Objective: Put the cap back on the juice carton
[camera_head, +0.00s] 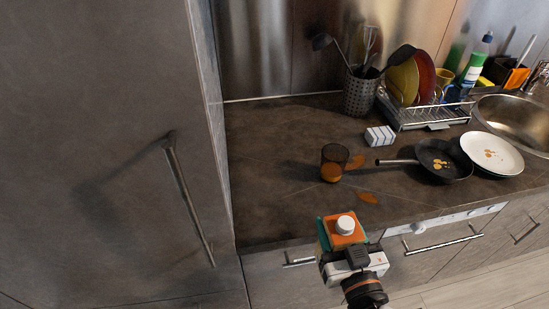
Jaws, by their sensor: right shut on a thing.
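The juice carton (330,236), orange on top with teal edges, is at the counter's front edge, low in the middle of the view. A round white piece (346,223) sits on its top; I cannot tell whether this is the cap or the bare spout. My right gripper (343,257) comes up from the bottom and is shut on the carton; its fingers are partly hidden. The carton's lower part is hidden by the gripper and the view angle. No separate loose cap is clear to me. My left gripper is not in view.
A glass (334,162) with orange juice stands behind the carton, with orange spills (368,197) nearby. A black pan (443,160) and white plate (491,153) lie to the right. A dish rack (425,117) stands behind. The counter's left part is clear beside a tall cabinet (110,150).

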